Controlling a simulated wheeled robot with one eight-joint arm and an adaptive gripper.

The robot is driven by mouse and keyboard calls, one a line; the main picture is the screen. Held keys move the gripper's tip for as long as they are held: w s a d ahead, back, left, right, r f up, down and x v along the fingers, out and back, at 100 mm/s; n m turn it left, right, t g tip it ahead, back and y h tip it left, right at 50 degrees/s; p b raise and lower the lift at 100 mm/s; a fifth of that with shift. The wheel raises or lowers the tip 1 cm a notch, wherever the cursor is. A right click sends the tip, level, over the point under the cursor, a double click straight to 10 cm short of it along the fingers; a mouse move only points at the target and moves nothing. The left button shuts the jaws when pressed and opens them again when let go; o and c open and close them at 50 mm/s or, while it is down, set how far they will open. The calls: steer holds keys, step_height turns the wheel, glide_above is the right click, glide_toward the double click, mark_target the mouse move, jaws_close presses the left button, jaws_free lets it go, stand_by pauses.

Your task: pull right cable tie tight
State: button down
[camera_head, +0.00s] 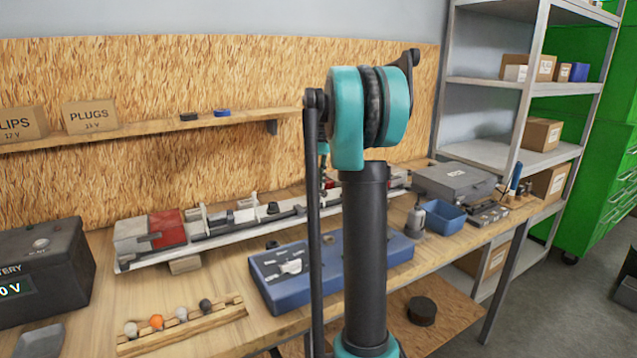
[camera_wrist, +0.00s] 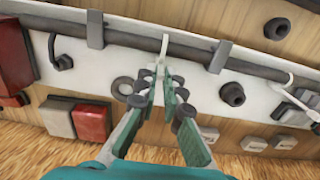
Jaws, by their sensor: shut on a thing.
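In the wrist view my gripper (camera_wrist: 160,90) is shut on the thin white tail of a cable tie (camera_wrist: 161,55). This tie sits at the dark cable (camera_wrist: 130,37), and its tail runs down between my fingertips. I cannot tell how snug its loop is. A second white cable tie (camera_wrist: 285,80) hangs at the cable further right in the wrist view, apart from my gripper. The cable runs along the pale trailer frame (camera_wrist: 105,75). In the head view the frame (camera_head: 125,264) lies along the back of the bench, and my arm hides the gripper and the held tie.
Metal clips (camera_wrist: 95,28) hold the cable, and dark knobs (camera_wrist: 232,93) and red lamp blocks (camera_wrist: 91,118) stand near my fingers. A blue case (camera_head: 285,297), a wooden rack (camera_head: 185,328) and a battery (camera_head: 45,268) occupy the bench (camera_head: 215,280). A blue bin (camera_head: 445,217) is at right.

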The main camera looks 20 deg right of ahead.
steer(key=shift+r, duration=1.35)
steer(key=c, duration=1.6)
jaws_free()
step_height(320, 180, up, 12)
